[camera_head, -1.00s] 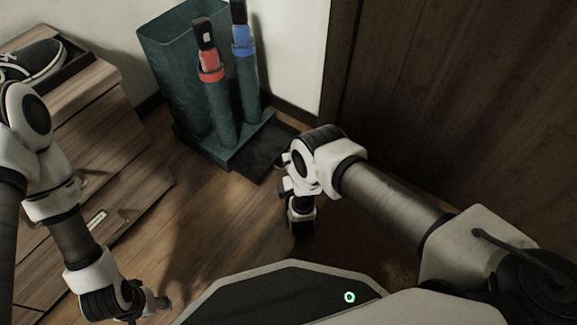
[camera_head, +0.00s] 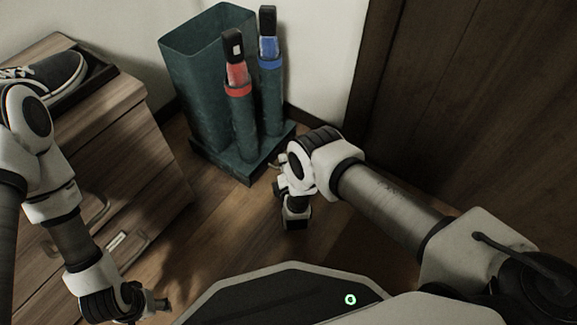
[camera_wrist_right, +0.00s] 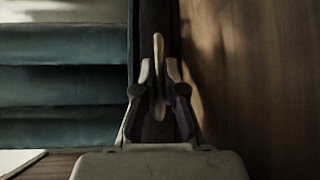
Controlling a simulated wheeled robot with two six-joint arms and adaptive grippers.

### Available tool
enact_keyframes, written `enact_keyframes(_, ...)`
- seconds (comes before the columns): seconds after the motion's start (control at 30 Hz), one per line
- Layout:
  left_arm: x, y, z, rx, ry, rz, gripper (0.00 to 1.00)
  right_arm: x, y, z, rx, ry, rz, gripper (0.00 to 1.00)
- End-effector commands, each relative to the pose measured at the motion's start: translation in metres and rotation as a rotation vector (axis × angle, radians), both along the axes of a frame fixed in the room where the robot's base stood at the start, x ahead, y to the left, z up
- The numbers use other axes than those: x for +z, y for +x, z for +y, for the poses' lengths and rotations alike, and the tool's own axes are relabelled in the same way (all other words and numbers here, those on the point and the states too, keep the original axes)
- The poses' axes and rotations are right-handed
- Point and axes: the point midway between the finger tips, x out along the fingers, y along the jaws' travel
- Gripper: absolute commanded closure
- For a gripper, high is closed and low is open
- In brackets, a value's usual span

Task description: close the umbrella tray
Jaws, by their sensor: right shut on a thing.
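The teal umbrella stand (camera_head: 200,90) stands upright by the wall, with a red umbrella (camera_head: 236,70) and a blue umbrella (camera_head: 270,50) in its tubes. Its low base (camera_head: 243,172) shows in front; no dark tray sticks out from it in the head view. My right gripper (camera_head: 277,162) is beside the base's right side, partly hidden by its wrist. In the right wrist view, its fingers (camera_wrist_right: 158,85) are shut on a slim pale handle (camera_wrist_right: 158,50) against a dark strip, next to teal surfaces. My left gripper (camera_head: 160,304) is low at left, apart from the stand; its opening is unclear.
A wooden cabinet (camera_head: 125,150) with drawers stands at left, with a dark shoe (camera_head: 45,75) in a tray on top. A dark wooden door or panel (camera_head: 480,90) is at right. Wood floor (camera_head: 215,220) is clear between.

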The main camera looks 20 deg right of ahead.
Motion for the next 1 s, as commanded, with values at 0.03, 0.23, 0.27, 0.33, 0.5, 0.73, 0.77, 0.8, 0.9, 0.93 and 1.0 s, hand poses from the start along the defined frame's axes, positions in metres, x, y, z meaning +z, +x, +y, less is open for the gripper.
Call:
enact_keyframes(0.03, -0.009, 0.000, 0.000, -0.003, 0.001, -0.001, 0.45, -0.005, 0.007, 0.005, -0.001, 0.002, 0.001, 1.00)
enact_keyframes(0.23, -0.012, 0.003, 0.000, -0.006, 0.002, -0.008, 0.45, -0.002, 0.018, 0.014, -0.003, 0.001, 0.003, 1.00)
enact_keyframes(0.27, -0.011, 0.003, 0.000, -0.006, 0.002, -0.008, 0.45, -0.001, 0.019, 0.013, -0.003, 0.001, 0.003, 1.00)
enact_keyframes(0.33, -0.011, 0.003, 0.000, -0.006, 0.002, -0.008, 0.45, -0.001, 0.019, 0.014, -0.001, 0.001, 0.002, 1.00)
enact_keyframes(0.5, -0.011, 0.003, 0.000, -0.006, 0.002, -0.008, 0.45, 0.000, 0.019, 0.014, 0.000, 0.001, 0.001, 0.70)
enact_keyframes(0.73, -0.011, 0.003, 0.000, -0.006, 0.002, -0.008, 0.45, -0.001, 0.018, 0.014, 0.000, 0.001, 0.001, 0.65)
enact_keyframes(0.77, -0.011, 0.003, 0.000, -0.006, 0.002, -0.008, 0.45, -0.001, 0.018, 0.014, 0.000, 0.001, 0.001, 0.65)
enact_keyframes(0.8, -0.011, 0.003, 0.000, -0.006, 0.002, -0.008, 0.45, -0.001, 0.018, 0.014, 0.000, 0.001, 0.002, 0.65)
enact_keyframes(0.9, -0.009, 0.003, 0.000, -0.006, 0.002, -0.008, 0.45, 0.000, 0.015, 0.012, -0.001, 0.000, 0.003, 0.65)
enact_keyframes(0.93, -0.007, 0.003, 0.000, -0.006, 0.002, -0.008, 0.45, 0.000, 0.013, 0.010, -0.001, -0.001, 0.004, 0.65)
enact_keyframes(1.0, -0.003, 0.003, 0.000, -0.006, 0.002, -0.008, 0.45, 0.000, 0.007, 0.005, -0.003, -0.001, 0.005, 0.65)
